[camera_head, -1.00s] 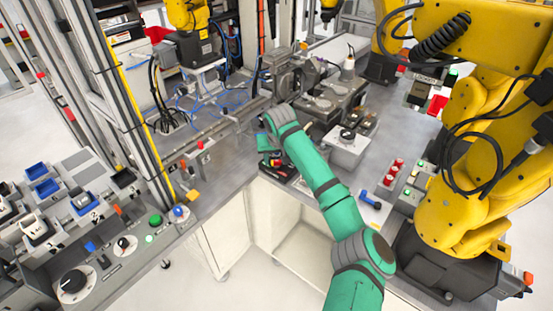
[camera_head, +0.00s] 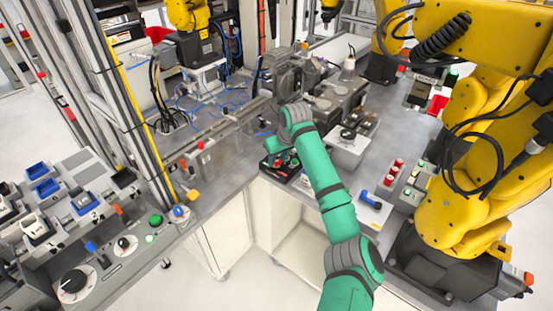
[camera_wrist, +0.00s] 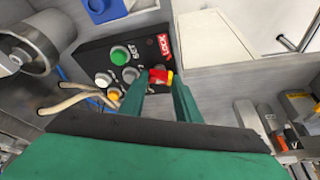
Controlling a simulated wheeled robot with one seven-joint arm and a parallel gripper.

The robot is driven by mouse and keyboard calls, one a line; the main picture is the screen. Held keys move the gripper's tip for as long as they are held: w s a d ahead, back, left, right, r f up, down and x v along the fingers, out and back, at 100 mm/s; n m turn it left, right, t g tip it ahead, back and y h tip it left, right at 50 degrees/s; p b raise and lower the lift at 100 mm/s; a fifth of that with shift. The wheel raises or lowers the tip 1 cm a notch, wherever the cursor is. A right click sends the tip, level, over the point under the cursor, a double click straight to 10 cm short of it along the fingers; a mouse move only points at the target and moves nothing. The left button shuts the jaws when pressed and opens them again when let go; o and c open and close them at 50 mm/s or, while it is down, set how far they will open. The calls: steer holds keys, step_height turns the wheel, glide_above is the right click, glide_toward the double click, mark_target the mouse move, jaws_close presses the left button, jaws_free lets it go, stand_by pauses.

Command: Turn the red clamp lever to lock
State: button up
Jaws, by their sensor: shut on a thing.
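The red clamp lever (camera_wrist: 161,76) shows in the wrist view, with a yellow part at its end. It sits on a black control box (camera_wrist: 92,56) beside a red LOCK label (camera_wrist: 164,45). The teal fingers of my gripper (camera_wrist: 160,88) are on both sides of the lever and shut on it. The lever's base is partly hidden by the fingers. In the head view my gripper (camera_head: 278,146) reaches down over the same black box (camera_head: 281,170) near the bench edge.
The box also carries a green SET button (camera_wrist: 120,55) and a white knob (camera_wrist: 103,79). Pale cables (camera_wrist: 75,97) run at its left. A white block (camera_head: 347,150) stands right of my wrist. A large yellow arm (camera_head: 465,190) fills the right side.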

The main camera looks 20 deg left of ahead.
steer(key=n+g, duration=0.1)
steer(key=n, duration=0.1)
steer(key=shift+n+y, duration=0.4)
steer(key=n, duration=0.1)
steer(key=n+g, duration=0.1)
steer(key=n, duration=0.1)
steer(key=shift+w+d+n, duration=0.1)
steer(key=shift+d+n, duration=0.1)
steer(key=shift+n, duration=0.1)
steer(key=n+g, duration=0.1)
steer(key=n, duration=0.2)
steer(key=shift+n+g, duration=0.3)
steer(key=shift+w+n+g, duration=0.2)
steer(key=shift+n+g, duration=0.4)
steer(key=shift+n, duration=1)
steer(key=o, duration=1)
steer(key=shift+o, duration=0.2)
steer(key=shift+w, duration=0.1)
